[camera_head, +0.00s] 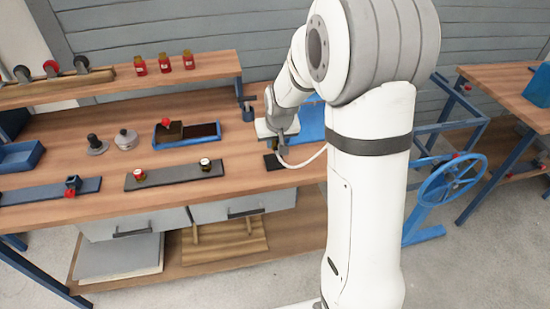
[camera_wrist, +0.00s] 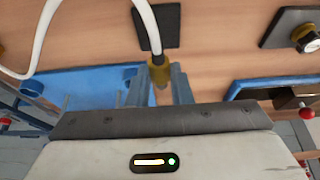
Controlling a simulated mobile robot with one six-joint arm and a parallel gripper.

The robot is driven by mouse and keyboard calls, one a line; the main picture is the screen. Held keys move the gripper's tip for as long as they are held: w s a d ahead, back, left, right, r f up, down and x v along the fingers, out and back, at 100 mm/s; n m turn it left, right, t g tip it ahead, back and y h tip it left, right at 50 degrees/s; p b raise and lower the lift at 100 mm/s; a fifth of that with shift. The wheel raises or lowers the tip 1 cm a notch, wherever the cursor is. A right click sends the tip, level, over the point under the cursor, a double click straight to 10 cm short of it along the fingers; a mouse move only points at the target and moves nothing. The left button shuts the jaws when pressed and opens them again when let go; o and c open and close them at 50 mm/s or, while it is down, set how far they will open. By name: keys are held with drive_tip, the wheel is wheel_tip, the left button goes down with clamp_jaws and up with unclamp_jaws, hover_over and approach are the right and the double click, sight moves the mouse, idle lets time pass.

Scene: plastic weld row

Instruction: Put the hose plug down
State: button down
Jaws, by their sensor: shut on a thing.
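The hose plug (camera_wrist: 159,72) is a brass-coloured fitting at the end of a hose, black near the plug and white beyond (camera_wrist: 141,12). My gripper (camera_wrist: 160,84) is shut on it, one finger on each side. In the head view my gripper (camera_head: 281,138) is over the right part of the workbench, and the white hose (camera_head: 308,163) curves from it to my arm. A dark square pad (camera_wrist: 158,26) lies on the bench just beyond the plug; it also shows in the head view (camera_head: 272,162). I cannot tell the plug's height above the bench.
A blue tray (camera_head: 190,143) with dark contents stands left of my gripper. A dark plate (camera_head: 174,175) with two knobs lies nearer the front. A blue flat thing (camera_head: 312,122) is behind my arm. A blue handwheel (camera_head: 452,180) stands right. Bare wood surrounds the pad.

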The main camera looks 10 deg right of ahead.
sight(276, 151)
drive_tip(key=shift+f, duration=2.65)
drive_tip(key=shift+f, duration=0.1)
drive_tip(key=shift+f+b, duration=0.2)
drive_tip(key=shift+b, duration=0.1)
drive_tip(key=c, duration=1.3)
unclamp_jaws()
drive_tip(key=shift+r, duration=0.15)
